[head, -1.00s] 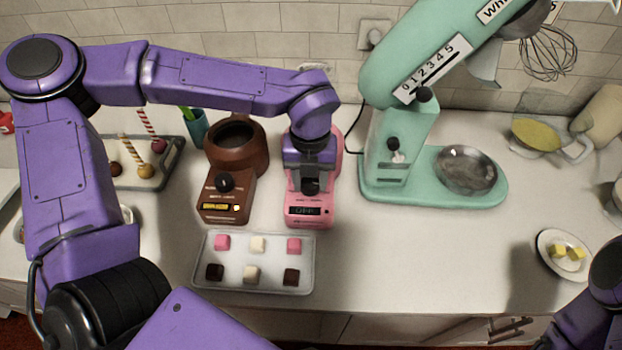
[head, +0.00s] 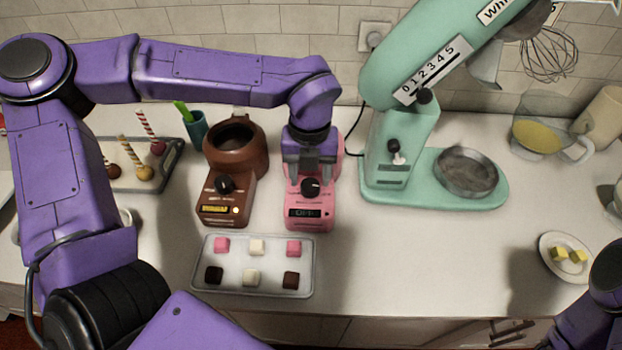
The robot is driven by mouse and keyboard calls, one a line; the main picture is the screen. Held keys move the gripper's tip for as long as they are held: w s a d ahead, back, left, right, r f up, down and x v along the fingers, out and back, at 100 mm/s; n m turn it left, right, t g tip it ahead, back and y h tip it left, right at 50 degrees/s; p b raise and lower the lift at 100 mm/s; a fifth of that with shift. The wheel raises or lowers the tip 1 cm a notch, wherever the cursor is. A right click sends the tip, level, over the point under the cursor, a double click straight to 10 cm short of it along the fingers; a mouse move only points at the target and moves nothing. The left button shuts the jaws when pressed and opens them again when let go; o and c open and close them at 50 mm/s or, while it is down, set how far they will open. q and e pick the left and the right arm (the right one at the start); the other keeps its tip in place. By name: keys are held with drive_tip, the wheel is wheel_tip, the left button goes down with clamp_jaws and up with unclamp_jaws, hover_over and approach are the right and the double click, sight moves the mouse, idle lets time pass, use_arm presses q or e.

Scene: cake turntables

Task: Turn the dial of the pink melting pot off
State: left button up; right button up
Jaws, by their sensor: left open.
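The pink melting pot (head: 309,213) stands on the counter, its bowl mostly hidden behind my left arm. Its black dial (head: 311,188) shows on the front, with a pale mark toward the upper right. The dark display below seems to read OFF. My left gripper (head: 311,178) is open, pointing down, with one finger on each side just above and behind the dial; it holds nothing. Whether a finger touches the dial I cannot tell. Part of my right arm shows at the lower right, but its gripper is out of view.
A brown melting pot (head: 226,199) with a lit yellow display stands close on the left. A tray (head: 305,265) of small cubes lies in front. A mint stand mixer (head: 385,179) is at the right. The counter right of the tray is clear.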

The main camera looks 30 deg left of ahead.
sight(311, 184)
use_arm(q)
wheel_tip(311, 184, up, 8)
drive_tip(key=shift+r+b, duration=0.2)
drive_tip(key=shift+b, duration=0.2)
